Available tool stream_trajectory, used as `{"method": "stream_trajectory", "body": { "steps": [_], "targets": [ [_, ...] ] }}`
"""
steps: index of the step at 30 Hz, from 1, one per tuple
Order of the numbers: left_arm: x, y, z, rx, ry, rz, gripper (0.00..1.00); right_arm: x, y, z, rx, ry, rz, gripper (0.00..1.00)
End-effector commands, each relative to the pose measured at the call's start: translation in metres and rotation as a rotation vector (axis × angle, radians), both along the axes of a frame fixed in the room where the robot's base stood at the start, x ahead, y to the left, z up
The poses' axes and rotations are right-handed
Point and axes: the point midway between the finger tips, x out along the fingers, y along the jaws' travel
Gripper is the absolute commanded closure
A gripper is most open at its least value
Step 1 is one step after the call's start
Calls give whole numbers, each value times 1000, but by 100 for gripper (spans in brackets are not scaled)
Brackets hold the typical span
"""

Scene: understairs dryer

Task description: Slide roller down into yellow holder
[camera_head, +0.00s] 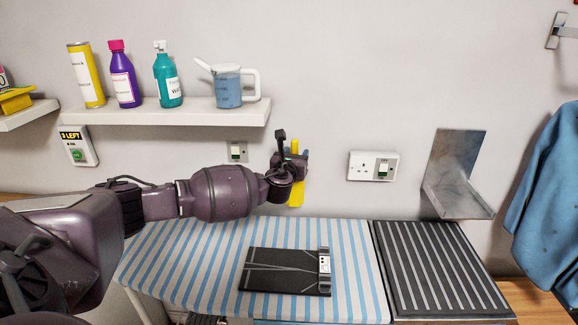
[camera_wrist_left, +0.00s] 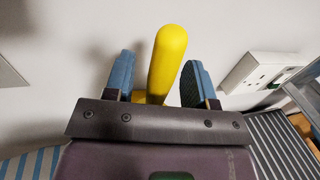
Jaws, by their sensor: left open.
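A yellow rounded rod (camera_wrist_left: 166,60), seemingly the roller's handle, stands upright near the wall in the left wrist view. Its top (camera_head: 294,147) shows above my gripper in the head view. A flat yellow piece (camera_head: 297,194), seemingly the holder, shows below the gripper against the wall. My left gripper (camera_head: 301,157) is open, and its blue-padded fingers (camera_wrist_left: 158,72) stand on either side of the rod with gaps on both sides. The rod's lower end and where it meets the holder are hidden behind my gripper. My right gripper is not in view.
A shelf (camera_head: 190,113) with bottles and a blue jug (camera_head: 228,90) is above my arm. A wall socket (camera_head: 372,166) and metal bracket (camera_head: 455,180) are to the right. Below, a striped ironing board (camera_head: 195,255) carries a black flat item (camera_head: 270,270).

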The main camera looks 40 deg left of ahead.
Motion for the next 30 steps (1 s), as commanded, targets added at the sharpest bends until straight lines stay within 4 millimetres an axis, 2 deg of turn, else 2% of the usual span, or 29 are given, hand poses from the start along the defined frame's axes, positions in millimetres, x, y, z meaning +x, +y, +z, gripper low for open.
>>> {"method": "stream_trajectory", "body": {
  "steps": [6,15,21,30],
  "targets": [
    [-33,-11,1,-1,0,-1,50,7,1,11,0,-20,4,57],
    [-76,-25,1,0,0,-1,50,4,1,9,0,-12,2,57],
    [-89,-29,1,1,-2,0,50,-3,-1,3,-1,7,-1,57],
    [-91,-30,1,1,-2,0,50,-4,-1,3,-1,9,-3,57]
  ]
}}
